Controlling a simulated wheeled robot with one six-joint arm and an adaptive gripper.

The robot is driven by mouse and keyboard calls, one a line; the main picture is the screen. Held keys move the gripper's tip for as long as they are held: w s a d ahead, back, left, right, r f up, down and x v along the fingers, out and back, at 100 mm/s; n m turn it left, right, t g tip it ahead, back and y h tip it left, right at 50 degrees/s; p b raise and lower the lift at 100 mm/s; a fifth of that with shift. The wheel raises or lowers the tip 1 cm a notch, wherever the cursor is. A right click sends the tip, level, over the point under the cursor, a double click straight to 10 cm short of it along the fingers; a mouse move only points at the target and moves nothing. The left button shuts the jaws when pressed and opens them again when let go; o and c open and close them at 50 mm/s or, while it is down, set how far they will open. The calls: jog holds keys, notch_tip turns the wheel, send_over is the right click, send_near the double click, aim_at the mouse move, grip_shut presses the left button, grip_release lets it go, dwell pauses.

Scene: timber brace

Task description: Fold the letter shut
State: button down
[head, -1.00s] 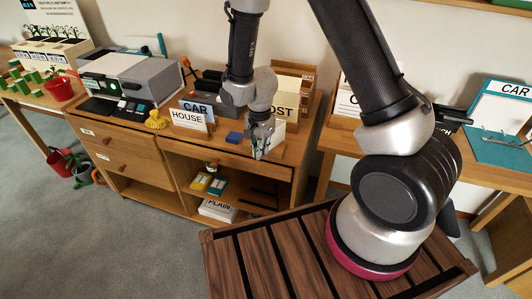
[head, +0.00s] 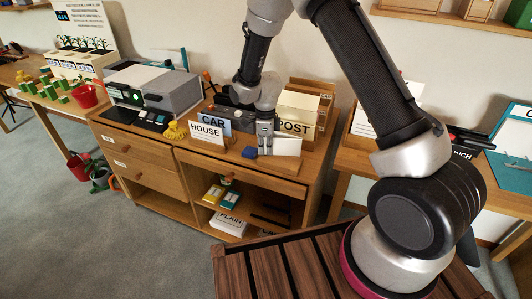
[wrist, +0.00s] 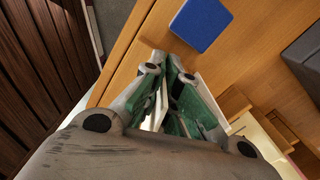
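The letter appears to be the white sheet (head: 287,146) at the front of the middle desk, just right of my gripper. A pale edge of it (wrist: 213,92) shows beside the right finger in the wrist view. My gripper (head: 265,152) is low over the desk, pointing down, with the fingertips at the sheet's left side. In the wrist view the green-padded fingers (wrist: 172,62) are close together at the tips. A thin pale strip shows between them; I cannot tell whether it is gripped. The fingers hide part of the letter, so its fold state is unclear.
A blue block (head: 249,152) lies just left of my gripper; it also shows in the wrist view (wrist: 201,24). CAR and HOUSE cards (head: 206,134) and a yellow figure (head: 174,131) stand further left. The POST box (head: 297,112) is behind the letter.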

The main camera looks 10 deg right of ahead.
jog(key=shift+w+d+m, duration=0.15)
jog(key=shift+w+m, duration=0.25)
jog(key=shift+w, duration=0.05)
jog(key=c, duration=1.7)
grip_release()
notch_tip(320, 180, up, 12)
